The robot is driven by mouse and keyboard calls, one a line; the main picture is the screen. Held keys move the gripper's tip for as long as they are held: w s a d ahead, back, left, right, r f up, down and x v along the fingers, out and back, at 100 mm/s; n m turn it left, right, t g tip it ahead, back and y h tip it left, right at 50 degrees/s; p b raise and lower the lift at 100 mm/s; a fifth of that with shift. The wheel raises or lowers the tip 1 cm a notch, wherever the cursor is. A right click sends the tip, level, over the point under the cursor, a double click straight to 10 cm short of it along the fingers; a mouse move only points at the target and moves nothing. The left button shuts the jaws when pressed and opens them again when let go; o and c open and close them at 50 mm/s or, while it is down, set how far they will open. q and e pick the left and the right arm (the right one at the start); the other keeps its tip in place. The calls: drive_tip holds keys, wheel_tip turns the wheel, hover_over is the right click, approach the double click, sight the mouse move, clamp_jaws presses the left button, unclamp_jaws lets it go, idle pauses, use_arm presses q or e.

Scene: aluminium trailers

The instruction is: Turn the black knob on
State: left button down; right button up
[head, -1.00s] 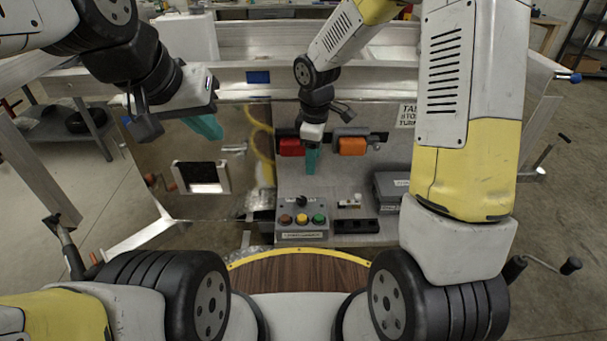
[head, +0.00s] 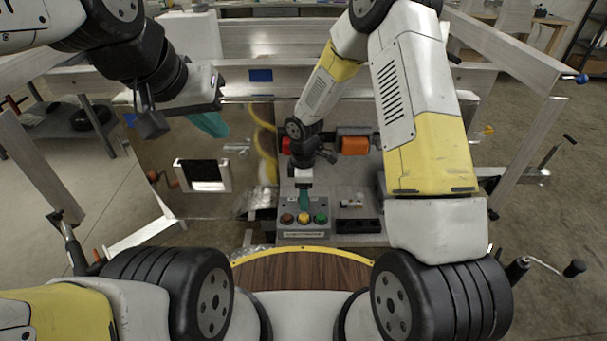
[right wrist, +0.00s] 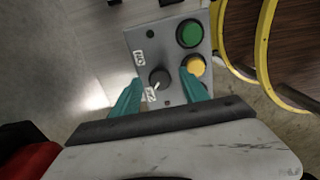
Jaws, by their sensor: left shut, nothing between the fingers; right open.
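The black knob (right wrist: 159,78) sits on a grey control box (head: 304,232), with white labels beside it in the right wrist view. The box also carries a green button (right wrist: 189,33), a yellow button (right wrist: 195,66) and a red-brown button (head: 287,218). My right gripper (right wrist: 160,95) is open, with its teal fingers on either side of the knob; whether they touch it I cannot tell. In the head view my right gripper (head: 304,200) hangs over the back of the box and hides the knob. My left gripper (head: 208,124) is shut and empty, up at the left, away from the box.
An orange block (head: 355,146) and a partly hidden red one (head: 286,146) are on the panel behind. A black rocker-like block (head: 358,226) is right of the box. A framed window (head: 203,177) is at the left. A wooden round surface (head: 300,272) lies in front.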

drive_tip(key=shift+c, duration=0.4)
clamp_jaws()
drive_tip(key=shift+m, duration=0.4)
drive_tip(key=m, duration=0.3)
drive_tip(key=shift+m, duration=0.3)
drive_tip(key=m, duration=0.4)
drive_tip(key=shift+m, duration=0.4)
drive_tip(key=m, duration=0.8)
drive_tip(key=shift+m, duration=0.3)
